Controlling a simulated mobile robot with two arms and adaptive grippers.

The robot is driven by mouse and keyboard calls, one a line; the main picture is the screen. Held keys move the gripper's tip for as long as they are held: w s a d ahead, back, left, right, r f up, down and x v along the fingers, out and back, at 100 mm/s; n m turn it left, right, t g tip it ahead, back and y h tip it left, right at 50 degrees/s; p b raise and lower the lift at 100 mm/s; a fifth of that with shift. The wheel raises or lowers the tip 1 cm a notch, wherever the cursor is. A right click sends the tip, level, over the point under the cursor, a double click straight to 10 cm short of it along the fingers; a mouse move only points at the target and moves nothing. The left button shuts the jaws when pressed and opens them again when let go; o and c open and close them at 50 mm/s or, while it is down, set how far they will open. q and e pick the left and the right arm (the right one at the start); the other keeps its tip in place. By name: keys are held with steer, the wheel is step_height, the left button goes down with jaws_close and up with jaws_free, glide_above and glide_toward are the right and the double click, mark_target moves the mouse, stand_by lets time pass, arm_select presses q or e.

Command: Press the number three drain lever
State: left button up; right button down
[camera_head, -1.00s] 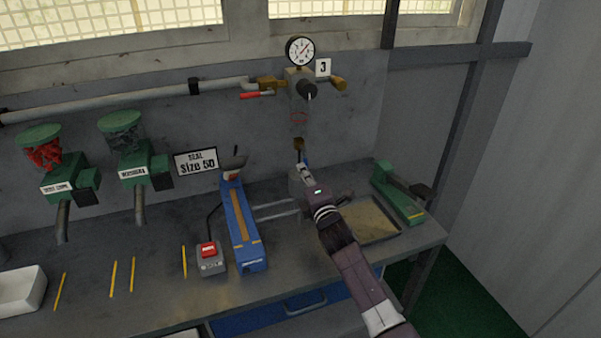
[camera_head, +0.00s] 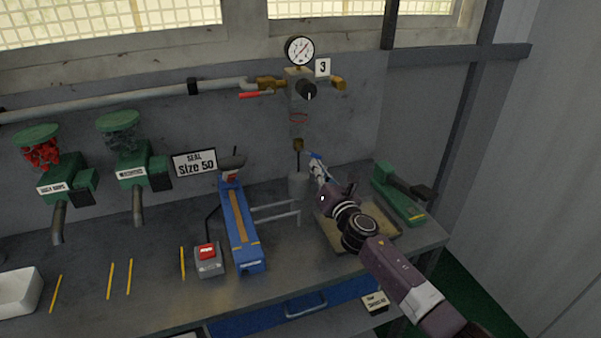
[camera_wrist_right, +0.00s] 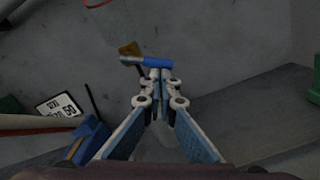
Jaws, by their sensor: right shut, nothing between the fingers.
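The number three valve block (camera_head: 301,88) is on the wall under a round gauge (camera_head: 299,50), beside a "3" label (camera_head: 322,67). A brass drain fitting (camera_head: 298,145) hangs below it. In the right wrist view, a blue-handled lever (camera_wrist_right: 157,62) reaches right from the brass fitting (camera_wrist_right: 130,49). In the head view the lever is hard to separate from my blue fingertips. My right gripper (camera_head: 317,164) is shut and empty just right of the fitting. Its fingertips (camera_wrist_right: 160,74) are at the lever's lower edge; I cannot tell if they touch. My left gripper is not in view.
A grey cylindrical container (camera_head: 299,186) stands below the drain fitting. A red handle (camera_head: 256,94) is on the pipe, left of the block. A blue sealing tool (camera_head: 241,225) and a green tool (camera_head: 398,195) stand on the bench. A shallow tray (camera_head: 335,240) lies under my arm.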

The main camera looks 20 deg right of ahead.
steer(key=n, duration=0.1)
steer(key=d+r+n, duration=0.1)
steer(key=shift+r+n+p, duration=0.15)
steer(key=shift+n+p, duration=0.2)
steer(key=shift+n, duration=0.05)
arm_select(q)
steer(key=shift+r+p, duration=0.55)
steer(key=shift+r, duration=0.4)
arm_select(e)
steer(key=shift+d+r+n, duration=0.15)
steer(key=shift+r+n, duration=0.1)
steer(key=shift+n, duration=0.5)
steer(key=shift+d+r+n, duration=0.15)
steer(key=shift+r+n, duration=0.05)
steer(key=shift+n, duration=0.55)
